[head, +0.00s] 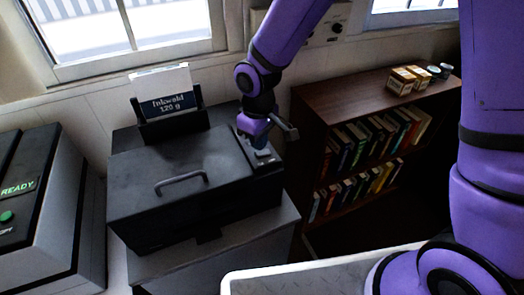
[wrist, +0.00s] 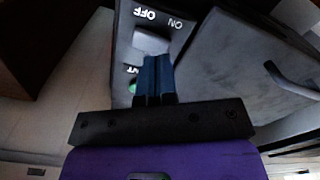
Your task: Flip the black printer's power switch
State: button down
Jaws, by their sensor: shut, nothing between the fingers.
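The black printer (head: 150,197) stands on a grey cabinet, with a handle on its lid and a paper stack at its back. In the wrist view, its power switch (wrist: 150,41) is a grey rocker on a panel marked OFF and ON, upside down in this picture. My gripper (head: 259,146) is over the panel at the printer's right end. In the wrist view, my gripper's blue fingers (wrist: 155,62) are together and empty, with their tips right at the switch's edge. I cannot tell whether they touch it or which way it is tipped.
A green light (wrist: 132,87) sits on the panel beside the fingers. Another machine (head: 45,200) with a READY display and a green button stands at the left. A bookshelf (head: 345,95) with small boxes and cans on top stands at the right. A wall and windows are behind.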

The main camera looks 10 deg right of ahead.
aim_at(259, 153)
jog(key=shift+f, duration=1.15)
dwell(0.7)
jog(key=shift+r, duration=3.5)
